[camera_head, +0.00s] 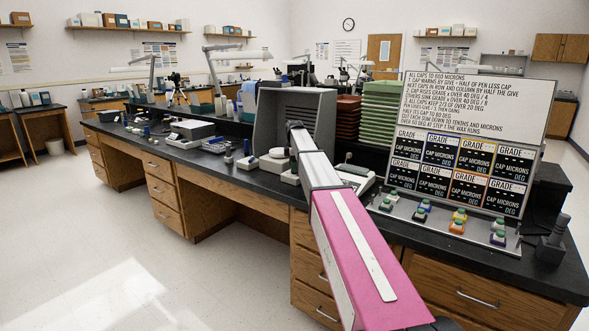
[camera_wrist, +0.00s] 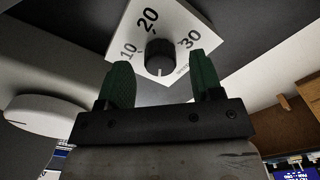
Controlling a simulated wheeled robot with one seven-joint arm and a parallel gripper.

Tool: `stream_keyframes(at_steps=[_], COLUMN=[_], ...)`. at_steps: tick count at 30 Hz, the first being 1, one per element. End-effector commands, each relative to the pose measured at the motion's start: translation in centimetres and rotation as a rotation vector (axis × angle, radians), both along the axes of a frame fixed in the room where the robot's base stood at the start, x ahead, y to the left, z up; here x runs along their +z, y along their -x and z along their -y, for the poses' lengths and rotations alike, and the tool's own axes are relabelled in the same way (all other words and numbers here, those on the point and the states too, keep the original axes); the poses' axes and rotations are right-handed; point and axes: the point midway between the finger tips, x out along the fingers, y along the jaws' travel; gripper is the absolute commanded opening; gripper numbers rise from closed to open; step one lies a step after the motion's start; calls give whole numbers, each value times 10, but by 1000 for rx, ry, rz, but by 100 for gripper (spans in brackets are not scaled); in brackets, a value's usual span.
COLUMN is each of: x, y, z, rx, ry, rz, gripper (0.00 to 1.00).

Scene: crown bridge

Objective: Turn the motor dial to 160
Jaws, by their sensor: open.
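In the wrist view, a black round dial knob (camera_wrist: 160,58) sits on a white plate (camera_wrist: 185,22) printed 10, 20 and 30. Small lettering near the 30 is too blurred to read. No 160 shows on this plate, and I cannot tell whether this is the motor dial. My gripper (camera_wrist: 163,82) is open, its two green fingers on either side of the knob in the picture. Gaps show between the fingers and the knob, and the gripper looks empty. In the head view, my arm reaches to the grey hood, and the gripper cannot be made out.
The open-fronted grey hood (camera_head: 270,118) stands on the black bench. To its right are green trays (camera_head: 380,112), a whiteboard (camera_head: 475,105) with written rules, and grade cards (camera_head: 458,170) above several coloured caps (camera_head: 457,222). The floor at the left (camera_head: 95,235) is clear.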

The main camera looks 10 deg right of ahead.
Motion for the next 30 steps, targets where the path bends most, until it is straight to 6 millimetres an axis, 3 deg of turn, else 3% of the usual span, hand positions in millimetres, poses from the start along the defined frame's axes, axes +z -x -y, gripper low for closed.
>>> stream_keyframes(at_steps=[5,13,14,18,30], x=[-11,-12,-12,-12,-12], y=[0,0,0,0,0], z=[0,0,0,0,0], rx=[0,0,0,0,-46], ry=[0,0,0,0,0], rz=[0,0,0,0,0], gripper=[60,60,56,11,10])
